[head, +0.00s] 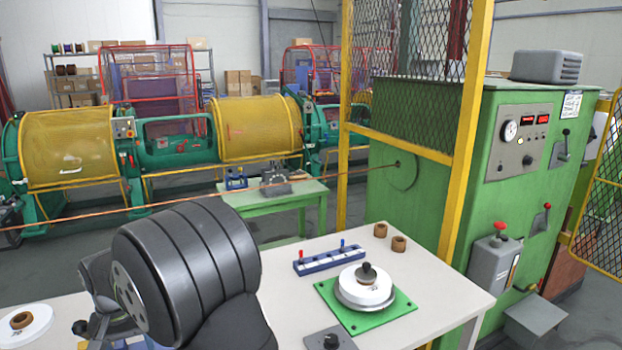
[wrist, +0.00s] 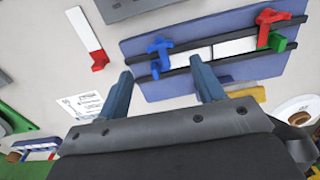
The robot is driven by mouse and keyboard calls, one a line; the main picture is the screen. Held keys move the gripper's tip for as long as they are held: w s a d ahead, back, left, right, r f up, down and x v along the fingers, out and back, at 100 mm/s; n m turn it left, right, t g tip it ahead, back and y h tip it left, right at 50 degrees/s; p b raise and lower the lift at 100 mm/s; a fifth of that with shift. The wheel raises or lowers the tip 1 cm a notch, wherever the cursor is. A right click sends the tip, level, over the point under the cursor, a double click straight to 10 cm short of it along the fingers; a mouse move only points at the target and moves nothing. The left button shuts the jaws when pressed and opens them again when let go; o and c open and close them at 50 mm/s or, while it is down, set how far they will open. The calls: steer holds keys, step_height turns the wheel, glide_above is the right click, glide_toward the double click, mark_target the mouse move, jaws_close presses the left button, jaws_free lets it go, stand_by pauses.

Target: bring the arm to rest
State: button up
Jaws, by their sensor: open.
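My gripper (wrist: 163,88) shows in the wrist view with its two blue-grey fingers wide apart. Nothing is between them. The fingers point towards a blue board (wrist: 135,47) on the light table, and the gap to it is hard to judge. The board carries a white strip, a blue clamp (wrist: 160,55) and a red clamp (wrist: 270,30). In the head view my dark arm fills the lower left over the table (head: 440,268) and hides the gripper.
On the table stand a blue rack (head: 341,258), a white spool (head: 365,288) on a green plate (head: 405,303) and two brown rings (head: 380,230). A white disc (head: 35,318) lies at the left. A green cabinet (head: 425,205) and a yellow mesh frame (head: 468,90) stand behind.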

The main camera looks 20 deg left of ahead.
step_height(320, 180, down, 7)
steer(key=shift+f, duration=0.1)
steer(key=shift+f+n, duration=0.1)
steer(key=shift+n, duration=1)
steer(key=shift+r+n, duration=0.25)
steer(key=shift+n, duration=0.05)
step_height(320, 180, up, 17)
steer(key=shift+a+f+n, duration=0.1)
steer(key=shift+f+n, duration=0.85)
steer(key=shift+n, duration=1)
steer(key=shift+a+f+n, duration=0.1)
steer(key=shift+f+n, duration=0.8)
steer(key=shift+n, duration=1)
steer(key=shift+f+n, duration=0.95)
steer(key=shift+n, duration=1)
steer(key=shift+o, duration=0.2)
